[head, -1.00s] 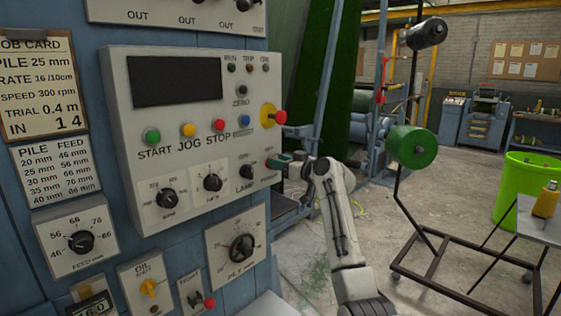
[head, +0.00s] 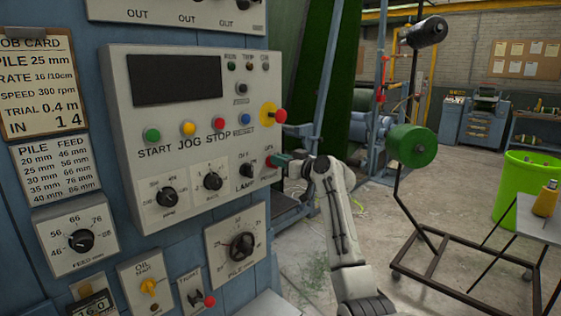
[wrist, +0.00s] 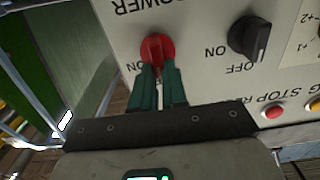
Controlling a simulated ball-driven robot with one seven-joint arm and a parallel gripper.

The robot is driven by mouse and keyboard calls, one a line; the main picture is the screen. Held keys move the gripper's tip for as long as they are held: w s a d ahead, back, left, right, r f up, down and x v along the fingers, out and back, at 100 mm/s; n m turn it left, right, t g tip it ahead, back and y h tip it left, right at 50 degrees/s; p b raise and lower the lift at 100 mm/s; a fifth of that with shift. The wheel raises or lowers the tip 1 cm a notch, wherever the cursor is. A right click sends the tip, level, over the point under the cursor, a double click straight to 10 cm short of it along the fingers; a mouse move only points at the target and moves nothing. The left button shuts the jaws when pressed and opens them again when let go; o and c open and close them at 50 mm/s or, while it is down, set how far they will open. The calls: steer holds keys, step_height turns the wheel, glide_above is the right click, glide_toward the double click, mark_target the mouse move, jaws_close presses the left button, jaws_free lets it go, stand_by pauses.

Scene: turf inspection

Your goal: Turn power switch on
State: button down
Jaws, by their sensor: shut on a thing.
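The power switch (wrist: 157,48) is a red rotary knob on the light panel in the wrist view, under an upside-down POWER label. An ON mark shows beside it at lower left; any OFF mark is hidden by the fingers. My gripper (wrist: 159,85) has its two green fingers closed on the knob's handle, one on each side. The handle runs roughly up and down in that view. In the head view the power switch (head: 270,161) is a small red patch at the panel's lower right edge, and my gripper (head: 282,160) reaches it from the right.
The black lamp knob (head: 247,171) sits just left of the power switch. A red emergency button (head: 279,117) on a yellow plate sticks out above my gripper. START, JOG and STOP buttons (head: 218,125) are further left. A rolling stand with a green spool (head: 411,147) stands to the right.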

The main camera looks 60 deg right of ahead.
steer(key=shift+s+d+f+m+p, duration=0.2)
steer(key=shift+m+p, duration=0.75)
steer(key=shift+m, duration=2)
steer(key=shift+w+d+f+m+p, duration=0.2)
steer(key=shift+m+p, duration=0.7)
steer(key=shift+m, duration=2)
steer(key=shift+s+d+f+m+p, duration=0.3)
steer(key=shift+m+p, duration=0.65)
steer(key=shift+m, duration=2)
steer(key=shift+w+f, duration=0.1)
steer(key=shift+f, duration=0.05)
steer(key=c, duration=1.2)
jaws_free()
steer(key=shift+o, duration=0.2)
steer(key=b+v, duration=0.2)
steer(key=v, duration=0.8)
steer(key=shift+s+b, duration=0.35)
steer(key=shift+s, duration=0.05)
